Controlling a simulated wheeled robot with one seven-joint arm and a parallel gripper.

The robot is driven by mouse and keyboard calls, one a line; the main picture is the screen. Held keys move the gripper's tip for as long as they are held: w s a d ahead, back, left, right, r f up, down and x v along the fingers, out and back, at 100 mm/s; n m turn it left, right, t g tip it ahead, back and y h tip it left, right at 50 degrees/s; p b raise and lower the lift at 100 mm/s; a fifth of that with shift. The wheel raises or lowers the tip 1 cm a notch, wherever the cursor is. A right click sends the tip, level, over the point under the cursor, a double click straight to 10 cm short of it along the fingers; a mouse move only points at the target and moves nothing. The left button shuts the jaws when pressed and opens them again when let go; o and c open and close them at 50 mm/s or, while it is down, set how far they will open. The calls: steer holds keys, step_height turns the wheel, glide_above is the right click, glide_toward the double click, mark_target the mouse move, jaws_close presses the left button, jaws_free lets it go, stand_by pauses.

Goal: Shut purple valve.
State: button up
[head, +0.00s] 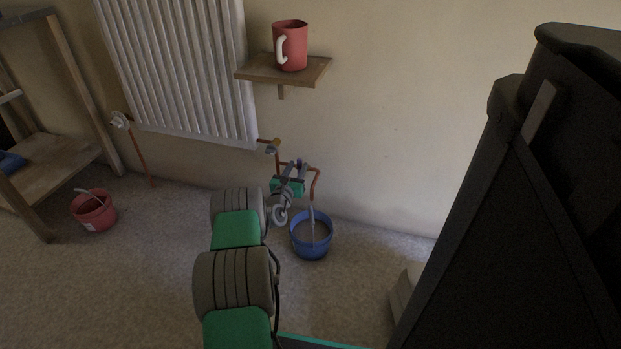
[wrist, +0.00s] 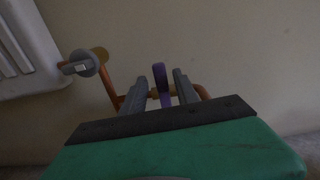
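The purple valve (wrist: 161,82) shows in the wrist view as an upright purple handle on a copper pipe. My gripper (wrist: 160,76) is open, with one grey finger on each side of the handle and a gap to each finger visible. I cannot tell how deep the handle sits between the fingers. In the head view my gripper (head: 293,170) is low by the wall at the pipe below the radiator's right end. Only a small bit of the purple valve (head: 299,162) shows there, partly hidden by the fingers.
A radiator (head: 180,65) hangs on the wall, with a grey radiator valve (wrist: 84,63) left of my gripper. A shelf (head: 262,70) with a red mug (head: 291,46) is above. A blue bucket (head: 311,240) stands below, a red bucket (head: 94,212) at left by a wooden rack (head: 55,165).

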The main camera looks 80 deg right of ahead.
steer(key=w+a+p, duration=0.1)
steer(key=a+p, duration=0.1)
steer(key=a, duration=1)
steer(key=shift+p, duration=0.4)
steer(key=shift+r, duration=0.1)
